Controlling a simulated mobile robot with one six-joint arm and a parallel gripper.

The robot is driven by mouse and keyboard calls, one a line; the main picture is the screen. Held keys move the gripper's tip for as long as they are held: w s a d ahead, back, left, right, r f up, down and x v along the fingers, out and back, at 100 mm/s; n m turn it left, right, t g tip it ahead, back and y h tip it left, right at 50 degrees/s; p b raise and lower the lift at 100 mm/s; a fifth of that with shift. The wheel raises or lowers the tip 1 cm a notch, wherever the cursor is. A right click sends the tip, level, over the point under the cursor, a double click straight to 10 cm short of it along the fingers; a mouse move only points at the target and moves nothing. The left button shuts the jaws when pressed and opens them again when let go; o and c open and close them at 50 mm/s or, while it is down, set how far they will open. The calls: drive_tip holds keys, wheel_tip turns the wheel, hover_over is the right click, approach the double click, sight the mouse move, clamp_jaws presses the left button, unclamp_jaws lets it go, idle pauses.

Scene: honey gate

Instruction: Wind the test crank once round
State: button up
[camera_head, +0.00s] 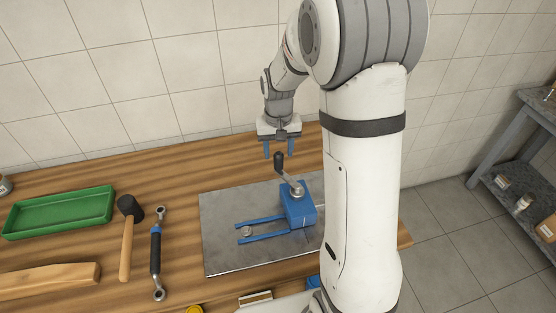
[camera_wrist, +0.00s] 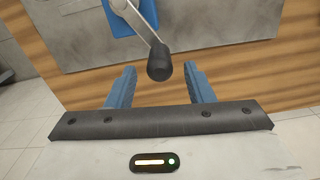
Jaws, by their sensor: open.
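The test crank is a blue box (camera_head: 297,207) on a grey metal plate (camera_head: 222,247), with a grey crank arm (camera_head: 291,183) on top. The arm ends in an upright black knob (camera_head: 278,161), which points toward the wall side. My gripper (camera_head: 280,150) hangs fingers-down just above and behind the knob, open and empty. In the wrist view the black knob (camera_wrist: 159,62) shows between and slightly beyond the two blue fingertips (camera_wrist: 157,75). I see no contact between fingers and knob. Part of the plate's right side is hidden behind my arm.
Two blue rails (camera_head: 262,230) extend left from the box, with a small round metal piece (camera_head: 247,232) near them. Left on the wooden bench lie a mallet (camera_head: 127,225), a wrench-like tool (camera_head: 156,255), a wood piece (camera_head: 45,281) and a green tray (camera_head: 60,212). The tiled wall stands close behind.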

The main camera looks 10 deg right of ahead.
sight(278, 162)
drive_tip(key=shift+f+p, duration=0.3)
drive_tip(key=shift+f, duration=2.4)
clamp_jaws()
